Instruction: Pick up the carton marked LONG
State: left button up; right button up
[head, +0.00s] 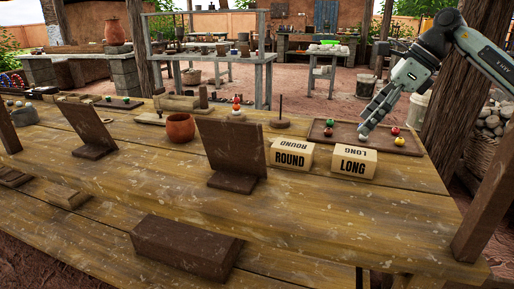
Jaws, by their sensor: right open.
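The carton marked LONG (352,167) is a small tan box on the wooden table, toward the right. The word also shows upside down on its top face. A similar tan carton marked ROUND (289,158) stands just to its left, with a gap between them. My right gripper (366,127) reaches in from the upper right, open, pointing down and left. Its fingertips are above and behind the LONG carton, near the tray, and apart from the carton. My left gripper is not in view.
A brown tray (405,149) with several coloured balls lies behind the LONG carton. A dark brown upright stand (232,150) is left of ROUND. A clay pot (180,128) and a spindle base (280,123) are farther back.

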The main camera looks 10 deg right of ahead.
aim_at(357, 152)
jog(key=f, duration=0.1)
jog(key=s+d+f, duration=0.1)
jog(key=f+g+h, duration=0.1)
jog(key=shift+s+d, duration=0.15)
jog(key=shift+d, duration=0.1)
jog(key=x, duration=0.6)
jog(key=shift+a, duration=0.45)
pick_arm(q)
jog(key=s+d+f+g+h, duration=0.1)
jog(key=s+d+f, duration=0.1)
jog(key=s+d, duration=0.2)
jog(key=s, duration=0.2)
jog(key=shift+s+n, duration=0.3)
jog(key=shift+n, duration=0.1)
pick_arm(e)
jog(key=shift+a+f, duration=0.15)
jog(key=shift+f, duration=0.2)
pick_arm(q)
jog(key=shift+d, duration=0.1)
pick_arm(e)
jog(key=shift+f, duration=0.2)
jog(key=c, duration=1.5)
